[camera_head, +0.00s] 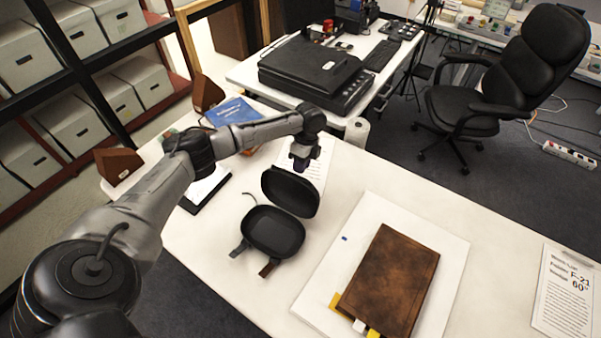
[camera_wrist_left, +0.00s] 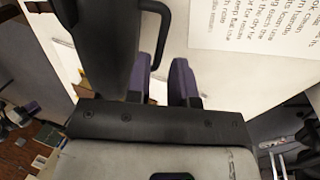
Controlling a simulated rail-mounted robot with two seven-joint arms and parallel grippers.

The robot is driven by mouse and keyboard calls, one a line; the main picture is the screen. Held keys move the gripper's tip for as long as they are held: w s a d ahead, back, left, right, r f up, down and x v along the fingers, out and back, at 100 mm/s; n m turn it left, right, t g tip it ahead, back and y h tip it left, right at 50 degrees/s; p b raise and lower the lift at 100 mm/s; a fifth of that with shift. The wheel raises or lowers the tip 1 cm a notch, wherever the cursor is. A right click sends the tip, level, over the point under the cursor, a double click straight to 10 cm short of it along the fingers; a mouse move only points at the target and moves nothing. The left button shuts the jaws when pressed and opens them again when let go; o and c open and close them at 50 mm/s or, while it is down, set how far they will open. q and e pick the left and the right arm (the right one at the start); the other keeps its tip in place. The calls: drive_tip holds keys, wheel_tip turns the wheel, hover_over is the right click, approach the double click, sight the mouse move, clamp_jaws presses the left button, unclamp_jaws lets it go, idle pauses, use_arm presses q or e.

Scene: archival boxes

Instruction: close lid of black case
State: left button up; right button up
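The black case (camera_head: 272,232) lies open on the white table. Its lid (camera_head: 290,191) is raised at the far side of the base and tilted back. My left gripper (camera_head: 301,160) is just behind the lid's upper edge, fingers pointing down. In the left wrist view, the gripper's two purple fingers (camera_wrist_left: 164,72) are apart with bare table between them and nothing held. A dark form, probably the lid (camera_wrist_left: 105,40), is close beside them on the left; I cannot tell whether they touch. My right gripper is not in view.
A brown leather folder (camera_head: 391,279) lies on a white board (camera_head: 327,282) right of the case. A printed sheet (camera_head: 566,291) is at the far right. A blue book (camera_head: 233,111) and a clipboard (camera_head: 204,189) lie left. Bare table separates case and board.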

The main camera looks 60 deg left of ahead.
sight(293, 186)
use_arm(q)
drive_tip(key=shift+x, duration=1.55)
clamp_jaws()
